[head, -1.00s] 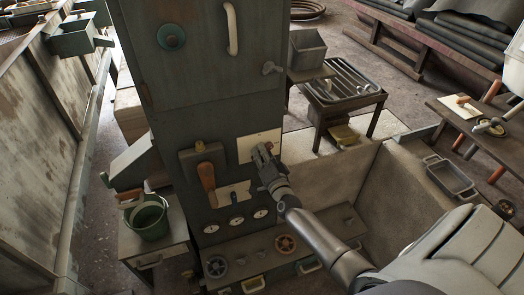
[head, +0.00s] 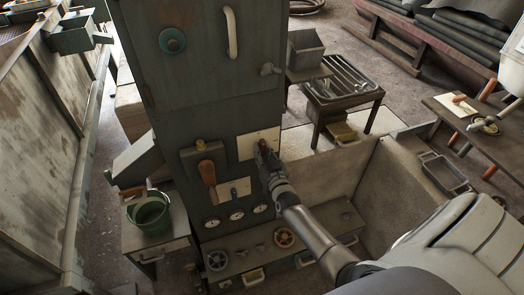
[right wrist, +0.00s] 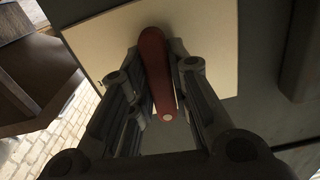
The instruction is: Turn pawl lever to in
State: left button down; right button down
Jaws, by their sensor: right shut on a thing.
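The pawl lever, as I take it, is a dark red handle (right wrist: 155,70) in front of a cream plate (right wrist: 95,45) in the right wrist view. It stands nearly upright there, leaning slightly, with a pale round spot at its lower end. The cream plate (head: 246,148) also shows on the dark cabinet front in the head view. My right gripper (head: 263,147) is at the plate's right part and hides most of the lever. In the right wrist view my right gripper's fingers (right wrist: 160,75) are on both sides of the lever, shut on it. My left gripper is not in view.
Left of the plate is an orange-handled lever (head: 207,173). A green bucket (head: 150,217) stands at the left.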

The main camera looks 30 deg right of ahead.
jog(key=shift+f+n, duration=0.15)
jog(key=shift+n, duration=0.35)
jog(key=c, duration=1.4)
grip_release()
jog(key=shift+o, duration=0.2)
jog(key=shift+s, duration=0.1)
jog(key=v, duration=1.2)
